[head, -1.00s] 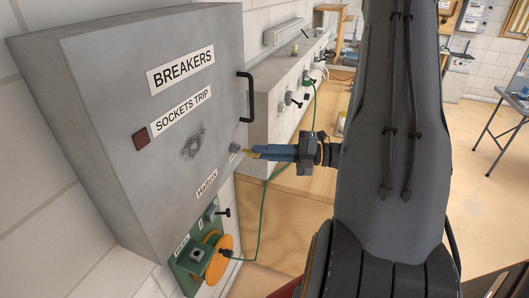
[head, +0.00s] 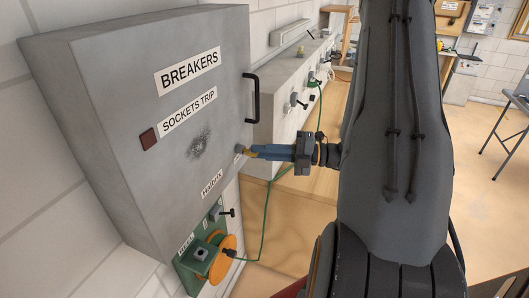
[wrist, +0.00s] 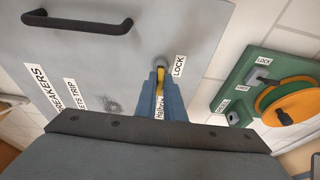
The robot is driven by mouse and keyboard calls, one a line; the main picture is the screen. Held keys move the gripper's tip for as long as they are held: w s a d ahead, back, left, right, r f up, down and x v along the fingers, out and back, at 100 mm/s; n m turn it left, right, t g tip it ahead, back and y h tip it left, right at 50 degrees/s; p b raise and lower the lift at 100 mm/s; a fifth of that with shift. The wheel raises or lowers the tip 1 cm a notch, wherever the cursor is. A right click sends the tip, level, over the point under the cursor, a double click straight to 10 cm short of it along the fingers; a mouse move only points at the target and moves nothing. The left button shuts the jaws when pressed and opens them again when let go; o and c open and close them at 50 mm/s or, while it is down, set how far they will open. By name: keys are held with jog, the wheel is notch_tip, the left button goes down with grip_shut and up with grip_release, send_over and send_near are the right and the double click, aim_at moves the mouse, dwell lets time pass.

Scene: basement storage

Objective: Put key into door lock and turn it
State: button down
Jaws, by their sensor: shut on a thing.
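The grey breaker box door (head: 110,125) fills the left of the head view, shut. Its round lock (head: 239,149) sits near the right edge below the black handle; the wrist view shows the lock (wrist: 160,62) beside a LOCK label (wrist: 179,66). My gripper (head: 257,151), with blue fingers, is shut on the brass-yellow key (wrist: 160,82). The key's front end is right at the lock's face. I cannot tell how far it is inside, as the fingers (wrist: 160,76) and lock hide the tip.
A black handle (head: 251,98) stands out from the door above the lock. Below the box is a green panel with an orange reel (head: 223,259) and a green cable (head: 264,215). A second grey box (head: 290,90) is on the wall behind.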

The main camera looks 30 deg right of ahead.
jog(key=shift+w+a, duration=0.35)
jog(key=shift+w, duration=0.1)
jog(key=c, duration=1.8)
grip_release()
jog(key=shift+o, duration=0.2)
jog(key=b+v, duration=0.3)
jog(key=v, duration=0.5)
